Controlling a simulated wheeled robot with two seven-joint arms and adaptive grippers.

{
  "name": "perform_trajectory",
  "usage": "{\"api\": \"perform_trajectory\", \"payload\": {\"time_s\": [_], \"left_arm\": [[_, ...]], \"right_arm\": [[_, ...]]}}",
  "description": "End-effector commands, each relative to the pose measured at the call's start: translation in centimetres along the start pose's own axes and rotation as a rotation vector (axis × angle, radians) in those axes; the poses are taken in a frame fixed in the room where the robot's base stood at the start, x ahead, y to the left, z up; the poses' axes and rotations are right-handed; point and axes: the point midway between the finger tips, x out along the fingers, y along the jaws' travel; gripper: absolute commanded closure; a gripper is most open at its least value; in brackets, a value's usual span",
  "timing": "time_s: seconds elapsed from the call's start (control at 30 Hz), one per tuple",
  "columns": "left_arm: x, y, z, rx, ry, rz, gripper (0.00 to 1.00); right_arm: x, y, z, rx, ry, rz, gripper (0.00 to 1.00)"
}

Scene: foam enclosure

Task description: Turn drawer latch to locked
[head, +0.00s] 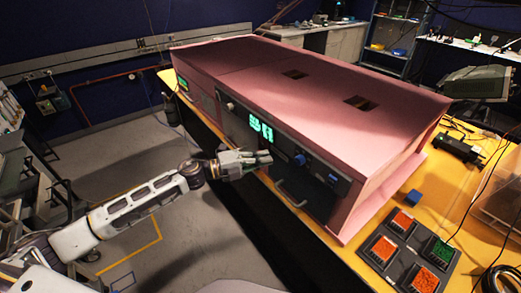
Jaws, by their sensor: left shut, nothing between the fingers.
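The pink foam enclosure (330,75) stands on a yellow-topped bench, with a dark front panel (315,180) facing me. A blue knob (299,159) sticks out of the panel, and a smaller blue part (333,178) is to its right. A curved drawer handle (291,194) is below them. I cannot tell for sure which blue part is the drawer latch, or how it is turned. My left gripper (266,158) is shut and empty, in front of the panel, just left of the blue knob and apart from it in the picture. My right gripper is not in view.
A green display (261,129) is on the panel. On the bench to the right are a button box (408,252) with orange and green buttons, a small blue block (413,197) and a black device (459,149). The floor left of the bench is mostly clear.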

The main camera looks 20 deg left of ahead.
Motion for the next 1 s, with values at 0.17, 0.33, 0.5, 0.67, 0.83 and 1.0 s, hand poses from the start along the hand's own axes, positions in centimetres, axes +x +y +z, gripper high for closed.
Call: {"api": "perform_trajectory", "payload": {"time_s": [0.17, 0.33, 0.5, 0.67, 0.83, 1.0], "left_arm": [[1.3, -0.2, 0.0, 0.0, 0.0, -0.001, 1.0], [1.5, -0.1, 1.0, 0.0, -0.002, 0.0, 1.0], [0.9, -0.1, 2.5, 0.0, 0.0, 0.0, 1.0], [0.6, -0.1, 3.4, 0.0, 0.001, 0.0, 1.0], [0.4, -0.1, 3.7, 0.0, 0.001, 0.0, 1.0], [0.4, 0.0, 3.8, 0.0, 0.001, 0.0, 1.0]], "right_arm": [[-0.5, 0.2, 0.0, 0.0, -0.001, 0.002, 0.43], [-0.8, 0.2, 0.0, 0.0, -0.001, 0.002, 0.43], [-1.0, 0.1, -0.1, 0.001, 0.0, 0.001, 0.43], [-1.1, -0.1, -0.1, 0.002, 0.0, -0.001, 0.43], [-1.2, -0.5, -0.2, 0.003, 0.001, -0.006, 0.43], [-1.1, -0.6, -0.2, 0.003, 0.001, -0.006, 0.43]]}}
